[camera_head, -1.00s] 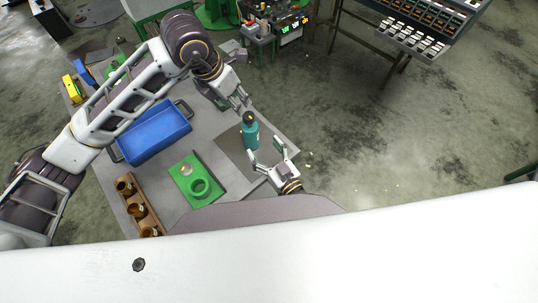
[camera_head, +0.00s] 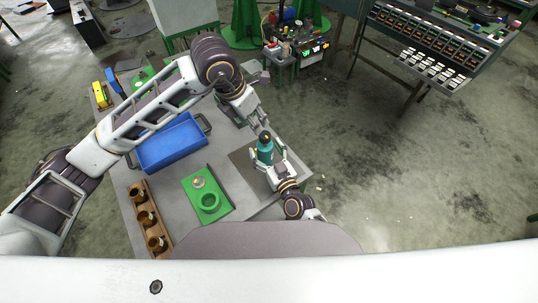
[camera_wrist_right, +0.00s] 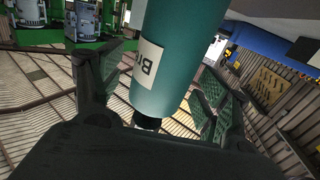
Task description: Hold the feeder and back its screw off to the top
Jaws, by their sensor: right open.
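The feeder is a teal bottle (camera_head: 264,153) with a dark top, standing on the grey mat at the table's right side. It also shows large in the right wrist view (camera_wrist_right: 170,60), with a pale label on its side. My right gripper (camera_head: 269,158) is open, with one finger on either side of the bottle. In the wrist view, gaps show between the bottle and both finger pads. My left gripper (camera_head: 258,124) is just above and behind the bottle's top, pointing down at it. Its fingers are too small to judge. The screw itself cannot be made out.
A blue bin (camera_head: 172,147) stands left of the bottle. A wooden rack (camera_head: 149,217) with several brown cups is at the near left. The dark mat (camera_head: 240,158) lies close to the table's right edge.

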